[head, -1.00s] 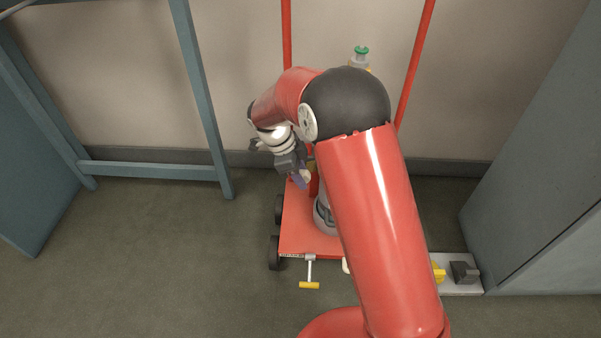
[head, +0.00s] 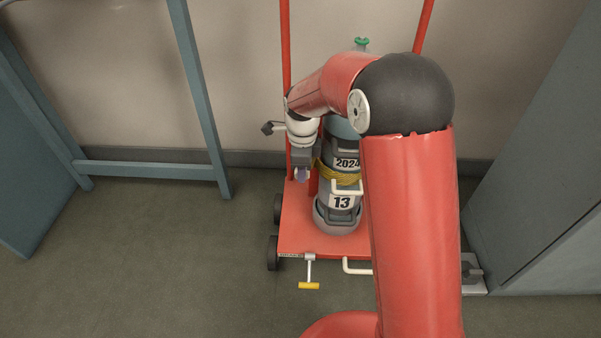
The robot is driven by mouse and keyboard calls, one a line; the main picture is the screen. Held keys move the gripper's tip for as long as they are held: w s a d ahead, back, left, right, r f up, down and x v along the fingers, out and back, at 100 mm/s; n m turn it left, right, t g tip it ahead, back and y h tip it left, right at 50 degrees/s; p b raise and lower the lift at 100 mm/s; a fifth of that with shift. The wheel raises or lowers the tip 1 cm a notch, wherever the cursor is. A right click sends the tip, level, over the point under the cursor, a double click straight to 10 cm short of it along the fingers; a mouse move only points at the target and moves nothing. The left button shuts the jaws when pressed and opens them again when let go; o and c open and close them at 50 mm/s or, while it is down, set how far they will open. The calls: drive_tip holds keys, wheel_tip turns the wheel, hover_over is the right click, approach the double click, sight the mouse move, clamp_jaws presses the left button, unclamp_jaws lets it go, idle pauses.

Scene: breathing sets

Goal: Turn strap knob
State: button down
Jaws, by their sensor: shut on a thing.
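A grey cylinder (head: 341,217) marked 2024 and 13 stands upright on a red trolley (head: 300,237). A yellow strap (head: 330,174) goes around its middle. My gripper (head: 302,174) points down at the cylinder's left side, next to the strap. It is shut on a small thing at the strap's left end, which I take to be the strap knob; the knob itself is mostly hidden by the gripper.
The trolley has red uprights (head: 286,60), a white handle with a yellow grip (head: 309,286) at its front and black wheels (head: 272,253). A blue-grey frame (head: 200,100) stands left, a grey cabinet (head: 545,180) right. The floor at front left is clear.

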idle(0.3)
drive_tip(key=c, duration=1.3)
unclamp_jaws()
drive_tip(key=shift+d+r+p, duration=0.1)
drive_tip(key=shift+r+p, duration=0.25)
drive_tip(key=shift+r, duration=3.5)
